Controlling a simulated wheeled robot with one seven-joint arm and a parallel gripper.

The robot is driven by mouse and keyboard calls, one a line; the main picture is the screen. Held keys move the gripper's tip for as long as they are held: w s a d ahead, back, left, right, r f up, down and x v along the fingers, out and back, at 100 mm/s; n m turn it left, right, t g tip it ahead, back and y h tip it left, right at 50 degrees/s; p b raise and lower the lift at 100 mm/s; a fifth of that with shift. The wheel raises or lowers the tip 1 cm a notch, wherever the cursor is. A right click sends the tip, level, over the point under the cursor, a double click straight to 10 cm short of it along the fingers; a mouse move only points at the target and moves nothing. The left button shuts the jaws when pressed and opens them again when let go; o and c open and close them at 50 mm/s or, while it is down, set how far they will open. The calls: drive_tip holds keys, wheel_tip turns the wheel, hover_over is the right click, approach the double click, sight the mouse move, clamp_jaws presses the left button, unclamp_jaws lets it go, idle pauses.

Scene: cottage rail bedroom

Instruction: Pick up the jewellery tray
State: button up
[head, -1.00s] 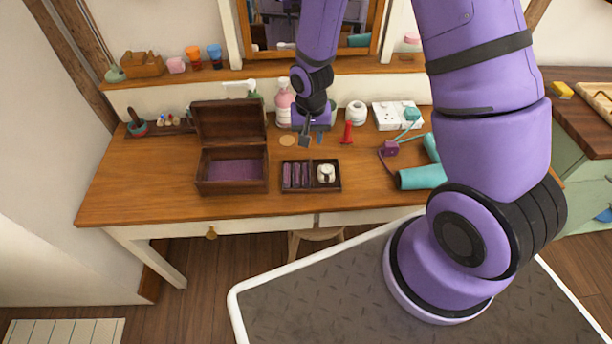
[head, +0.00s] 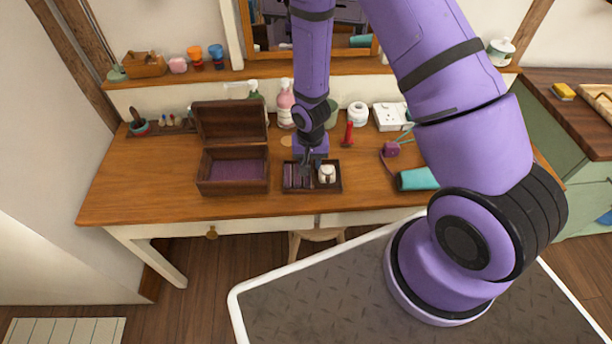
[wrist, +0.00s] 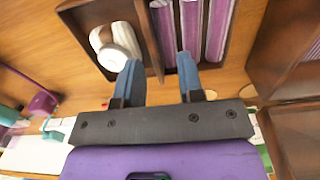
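The jewellery tray (head: 313,191) is a small dark wooden tray near the front of the dressing table. It holds purple padded rolls on the left and a small white pot (head: 327,174) on the right. In the wrist view the tray (wrist: 150,42) shows its divider between the rolls and the white pot (wrist: 115,45). My gripper (head: 308,163) is over the back part of the tray and hides some of it. In the wrist view my gripper (wrist: 159,62) is open, with one blue fingertip on each side of the divider. I cannot tell whether the fingers touch the tray.
An open wooden box (head: 233,188) with purple lining stands close left of the tray. Behind are a pink bottle (head: 286,105), a white jar (head: 357,114) and a red-handled item (head: 347,134). The table (head: 140,190) is clear at front left.

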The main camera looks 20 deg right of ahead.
sight(310, 174)
drive_tip(key=shift+f, duration=1.5)
drive_tip(key=shift+f, duration=0.1)
drive_tip(key=c, duration=0.6)
